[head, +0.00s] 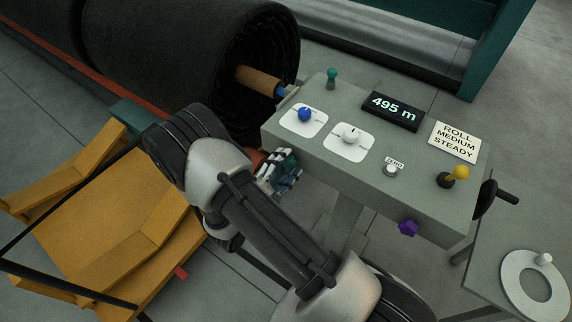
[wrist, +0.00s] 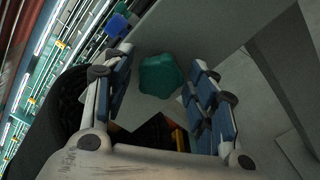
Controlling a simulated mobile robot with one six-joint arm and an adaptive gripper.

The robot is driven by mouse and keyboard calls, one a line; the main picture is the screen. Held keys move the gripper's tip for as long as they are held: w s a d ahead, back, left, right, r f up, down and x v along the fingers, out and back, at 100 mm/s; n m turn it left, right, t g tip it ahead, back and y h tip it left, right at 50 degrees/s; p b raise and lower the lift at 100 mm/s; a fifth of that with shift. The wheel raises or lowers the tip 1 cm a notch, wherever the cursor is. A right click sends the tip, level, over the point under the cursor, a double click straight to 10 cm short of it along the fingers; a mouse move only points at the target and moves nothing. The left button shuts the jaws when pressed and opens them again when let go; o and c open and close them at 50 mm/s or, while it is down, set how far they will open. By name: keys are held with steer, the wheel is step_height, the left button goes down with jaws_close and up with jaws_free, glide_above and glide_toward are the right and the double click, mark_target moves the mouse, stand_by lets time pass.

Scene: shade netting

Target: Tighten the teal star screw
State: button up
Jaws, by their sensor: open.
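The teal star screw (wrist: 160,76) shows in the wrist view as a rounded, lobed knob close to the panel's grey face. My gripper (wrist: 160,62) is open, with one finger to the left of the screw and one to the right. Gaps show between the screw and both fingers. In the head view my gripper (head: 279,174) is under the near left edge of the grey control panel (head: 330,172). A bit of teal (head: 286,158) shows there among the fingers, and the rest of the screw is hidden.
A purple star knob (head: 408,228) sits on the panel's front face to the right. The top carries a blue knob (head: 305,114), a white dial (head: 352,136), a yellow-tipped lever (head: 460,173) and a 495 m display (head: 393,110). A dark netting roll (head: 180,60) and yellow cradle (head: 120,215) stand left.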

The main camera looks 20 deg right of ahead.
mark_target(286, 164)
steer(key=shift+v, duration=2.55)
steer(key=shift+o, duration=0.4)
steer(key=o, duration=0.5)
